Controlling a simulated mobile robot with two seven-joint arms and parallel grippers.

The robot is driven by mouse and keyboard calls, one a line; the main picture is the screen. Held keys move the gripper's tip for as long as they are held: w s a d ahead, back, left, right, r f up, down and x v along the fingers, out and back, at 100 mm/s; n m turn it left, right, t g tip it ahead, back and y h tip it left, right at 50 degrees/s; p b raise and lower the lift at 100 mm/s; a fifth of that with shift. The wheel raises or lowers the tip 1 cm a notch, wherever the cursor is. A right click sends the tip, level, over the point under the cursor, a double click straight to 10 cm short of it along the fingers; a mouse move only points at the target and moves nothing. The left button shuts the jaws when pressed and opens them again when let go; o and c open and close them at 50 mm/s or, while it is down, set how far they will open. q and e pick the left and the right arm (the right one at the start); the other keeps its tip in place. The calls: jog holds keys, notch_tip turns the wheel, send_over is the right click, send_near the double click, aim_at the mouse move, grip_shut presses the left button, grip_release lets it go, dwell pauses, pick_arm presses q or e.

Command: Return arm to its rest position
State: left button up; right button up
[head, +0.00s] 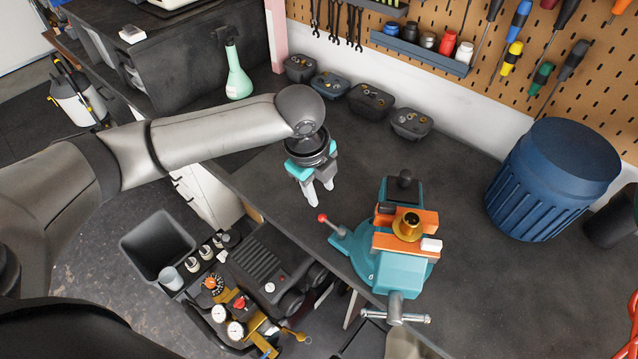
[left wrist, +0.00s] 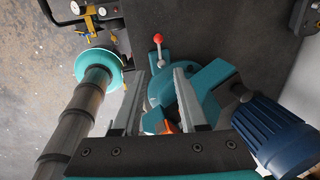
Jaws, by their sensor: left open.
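My left arm (head: 215,135) reaches in from the left over the bench in the head view. My left gripper (head: 319,194) points down above the dark bench top, left of the teal vise, with its fingers apart and nothing between them. Its two fingers also show in the left wrist view (left wrist: 155,100), with parts of the vise beyond them. The teal vise (head: 400,275) has orange jaws around a brass fitting (head: 408,225), and a small white piece (head: 431,245) sits at the right jaw. My right gripper is in neither view.
Several small bins (head: 371,101) line the back of the bench (head: 465,190). A green bottle (head: 237,75) stands at the back left. A large blue barrel (head: 553,180) stands at the right. A compressor (head: 270,265) is on the floor below the front edge. Tools hang on the pegboard (head: 490,60).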

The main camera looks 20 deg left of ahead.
pick_arm(q)
jog(key=shift+s+r, duration=0.1)
jog(key=shift+r, duration=0.45)
